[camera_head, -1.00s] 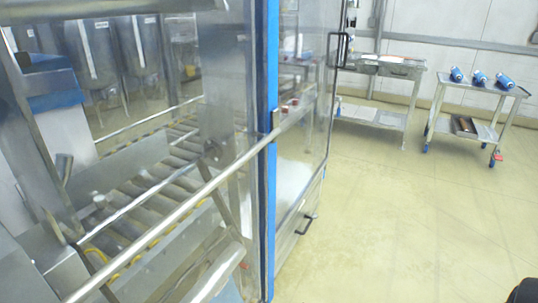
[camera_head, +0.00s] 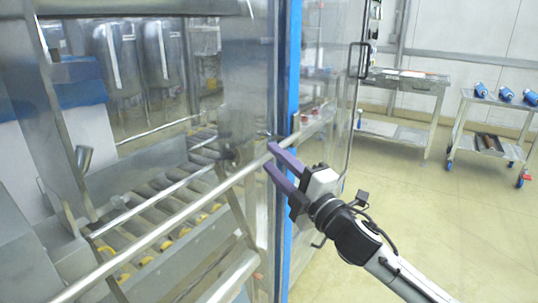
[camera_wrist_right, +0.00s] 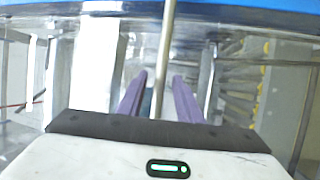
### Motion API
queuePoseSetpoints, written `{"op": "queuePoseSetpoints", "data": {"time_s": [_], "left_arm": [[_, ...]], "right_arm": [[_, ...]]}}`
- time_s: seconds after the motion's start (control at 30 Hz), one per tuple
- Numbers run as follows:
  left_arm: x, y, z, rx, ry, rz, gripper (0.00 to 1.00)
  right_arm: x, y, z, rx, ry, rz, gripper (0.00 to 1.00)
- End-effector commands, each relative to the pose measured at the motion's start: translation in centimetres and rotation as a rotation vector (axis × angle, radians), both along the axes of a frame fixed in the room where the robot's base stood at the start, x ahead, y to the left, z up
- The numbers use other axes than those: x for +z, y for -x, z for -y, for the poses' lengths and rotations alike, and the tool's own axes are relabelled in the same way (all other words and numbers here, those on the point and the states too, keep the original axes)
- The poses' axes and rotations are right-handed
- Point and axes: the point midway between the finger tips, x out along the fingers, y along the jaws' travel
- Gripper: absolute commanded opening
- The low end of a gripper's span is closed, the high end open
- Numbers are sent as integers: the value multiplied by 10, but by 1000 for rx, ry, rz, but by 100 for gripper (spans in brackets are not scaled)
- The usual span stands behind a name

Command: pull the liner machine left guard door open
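The liner machine's clear guard panels stand on both sides of a blue upright (camera_head: 292,70); which one is the left guard door is hard to tell. A long steel bar (camera_head: 165,228) runs across the front past this upright. My right gripper (camera_head: 270,158) has purple fingers pointing left at the bar, close to the blue upright. In the right wrist view, the fingers (camera_wrist_right: 159,80) are apart, with the bar (camera_wrist_right: 165,50) running between them; neither clearly presses on it. A black handle (camera_head: 364,60) is on the panel farther right. My left gripper is out of view.
Inside the machine is a roller conveyor (camera_head: 150,205) with steel tanks (camera_head: 120,55) behind. To the right stand a steel table (camera_head: 408,85) and a wheeled cart (camera_head: 490,145) with blue rolls (camera_head: 506,94). The floor (camera_head: 430,230) at right is open.

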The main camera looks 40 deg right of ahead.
Motion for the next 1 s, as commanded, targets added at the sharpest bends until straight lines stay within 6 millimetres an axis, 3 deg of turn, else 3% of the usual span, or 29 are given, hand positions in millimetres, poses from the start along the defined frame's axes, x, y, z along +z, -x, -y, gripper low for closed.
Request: {"op": "queuePoseSetpoints", "data": {"time_s": [0.2, 0.57, 0.8, 1.0], "left_arm": [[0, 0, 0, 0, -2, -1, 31], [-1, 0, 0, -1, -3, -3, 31], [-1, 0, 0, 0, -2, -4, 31], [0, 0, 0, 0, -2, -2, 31]], "right_arm": [[5, -23, 0, 0, -1, 0, 32], [5, -28, 0, -1, -1, -2, 32], [5, -28, 0, -1, -1, -2, 0], [5, -28, 0, -1, -1, -2, 0]]}}
